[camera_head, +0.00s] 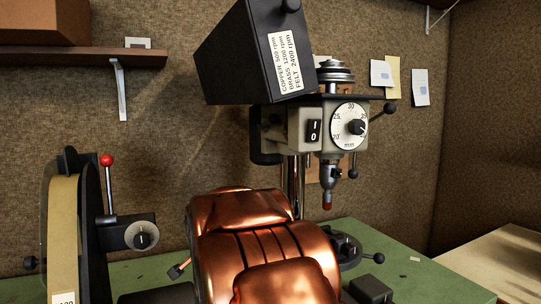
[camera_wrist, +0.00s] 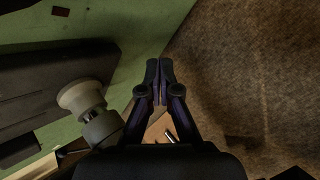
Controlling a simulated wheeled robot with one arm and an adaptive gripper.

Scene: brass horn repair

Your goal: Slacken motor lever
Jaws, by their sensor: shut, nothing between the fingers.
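The drill press (camera_head: 305,130) stands at the back of the bench in the head view. Its black belt cover (camera_head: 245,60) is swung up and tilted, baring a stepped pulley (camera_head: 328,72). A black-knobbed lever (camera_head: 382,112) sticks out at the right of the drill head; I cannot tell whether it is the motor lever. My gripper (camera_wrist: 159,72) shows in the wrist view, fingers shut and empty. A pale round knob-like part (camera_wrist: 82,97) on a grey cylinder lies left of the fingers, apart from them. My copper-coloured arm fills the lower middle of the head view and hides the gripper there.
A belt sander (camera_head: 75,220) with a red-knobbed lever (camera_head: 107,160) stands at the left. A shelf (camera_head: 85,58) is on the wall above it. The green bench (camera_head: 430,270) has small dark items near my arm. A pale table (camera_head: 500,270) is at the right.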

